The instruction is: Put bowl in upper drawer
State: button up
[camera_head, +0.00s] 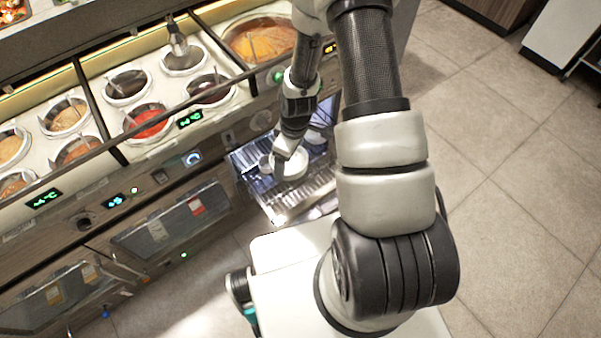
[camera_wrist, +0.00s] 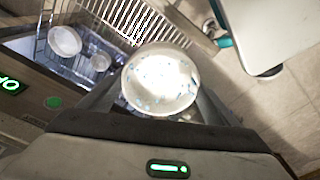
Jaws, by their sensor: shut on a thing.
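My gripper (camera_head: 284,150) points down over the open upper drawer (camera_head: 283,208), a pulled-out metal drawer with a slatted or wire rack. It is shut on a white bowl (camera_head: 292,167). In the wrist view the bowl (camera_wrist: 160,80) shows pale with small blue marks, between the two dark fingers (camera_wrist: 158,108). The open drawer also shows in the wrist view (camera_wrist: 150,22) behind the bowl. I cannot tell whether the bowl touches the rack. The gripper and bowl hide part of the drawer.
The counter front (camera_head: 160,175) with sauce wells (camera_head: 150,122) stands at left. Tiled floor (camera_head: 520,190) is open at right.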

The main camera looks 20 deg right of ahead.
jog(key=f+n+b, duration=0.3)
jog(key=f, duration=0.7)
jog(key=w+f+n+b, duration=0.1)
jog(key=f+n+b, duration=0.1)
jog(key=f, duration=0.7)
jog(key=w+f+n+g+b, duration=0.1)
jog(key=f+n+b, duration=0.2)
jog(key=f, duration=0.7)
jog(key=shift+f+n+b, duration=0.3)
jog(key=shift+b, duration=0.2)
jog(key=shift+f, duration=0.1)
jog(key=shift+f+b, duration=0.15)
jog(key=shift+b, duration=0.15)
jog(key=o, duration=0.9)
jog(key=shift+c, duration=0.2)
